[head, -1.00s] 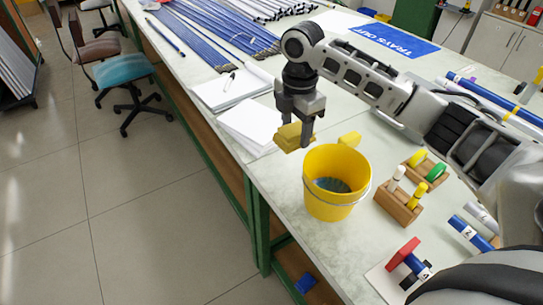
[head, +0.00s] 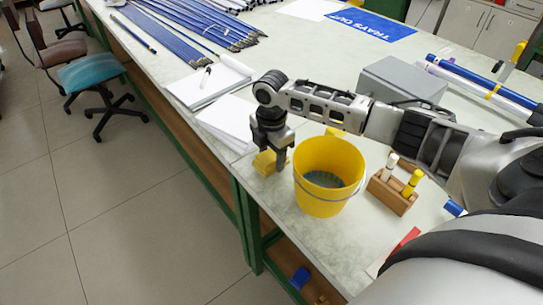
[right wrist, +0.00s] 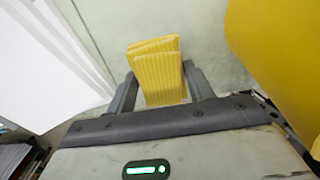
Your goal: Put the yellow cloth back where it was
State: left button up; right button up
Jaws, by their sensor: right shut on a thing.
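The yellow cloth (head: 264,163), folded and ribbed, is between the fingers of my right gripper (head: 272,158), which is shut on it. In the head view it is low by the table's near left edge, just left of the yellow bucket (head: 322,190). In the right wrist view the cloth (right wrist: 158,72) stands between the two fingers of the gripper (right wrist: 160,85). I cannot tell whether the cloth touches the tabletop. The bucket has a wire handle and something dark inside. My left gripper is not in view.
White paper stacks (head: 228,122) lie just beyond the cloth. A wooden block with markers (head: 392,192) stands right of the bucket. Another yellow piece (head: 334,131) shows behind the bucket. A grey box (head: 402,80) and blue rods (head: 185,38) lie farther back. The table edge is close on the left.

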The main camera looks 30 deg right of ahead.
aim_at(271, 155)
jog(key=shift+f, duration=0.55)
jog(key=shift+f, duration=0.15)
jog(key=o, duration=0.9)
jog(key=shift+o, duration=0.2)
jog(key=shift+w+r, duration=0.1)
jog(key=shift+r, duration=0.35)
notch_tip(271, 155, up, 12)
jog(key=shift+f, duration=0.25)
